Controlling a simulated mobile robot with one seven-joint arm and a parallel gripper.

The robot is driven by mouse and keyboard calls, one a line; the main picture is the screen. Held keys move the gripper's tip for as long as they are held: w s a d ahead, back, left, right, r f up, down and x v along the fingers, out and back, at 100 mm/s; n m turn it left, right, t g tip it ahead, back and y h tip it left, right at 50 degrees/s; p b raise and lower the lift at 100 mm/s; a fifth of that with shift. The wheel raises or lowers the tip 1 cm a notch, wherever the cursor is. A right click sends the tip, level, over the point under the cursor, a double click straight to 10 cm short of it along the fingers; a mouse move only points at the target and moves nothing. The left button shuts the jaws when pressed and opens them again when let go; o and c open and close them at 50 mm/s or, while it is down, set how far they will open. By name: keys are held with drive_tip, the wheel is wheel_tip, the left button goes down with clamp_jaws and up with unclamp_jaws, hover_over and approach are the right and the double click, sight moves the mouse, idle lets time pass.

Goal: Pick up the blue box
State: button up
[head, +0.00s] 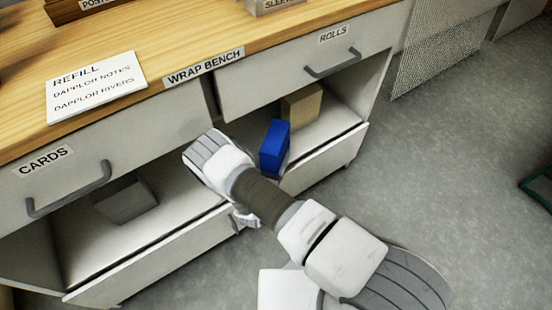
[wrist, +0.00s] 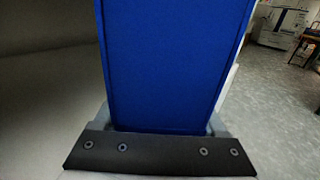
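The blue box (head: 274,147) stands tall at the front of the open shelf under the ROLLS drawer, right beside my arm. In the wrist view the blue box (wrist: 172,62) fills the middle, very close to the camera. My gripper (wrist: 160,122) is at its lower end, with a grey finger part showing at each side of the box. The fingertips are hidden, so I cannot tell whether they press on it. In the head view my gripper is mostly hidden behind my arm. I cannot tell whether the box rests on the shelf.
A tan box (head: 301,104) stands behind the blue one on the shelf. A grey box (head: 125,200) lies in the bay under the CARDS drawer. The drawer handles (head: 333,63) stick out above. The wooden bench top (head: 190,40) holds a REFILL note (head: 96,87). Open floor (head: 455,165) lies to the right.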

drive_tip(key=c, duration=1)
drive_tip(key=shift+r, duration=0.15)
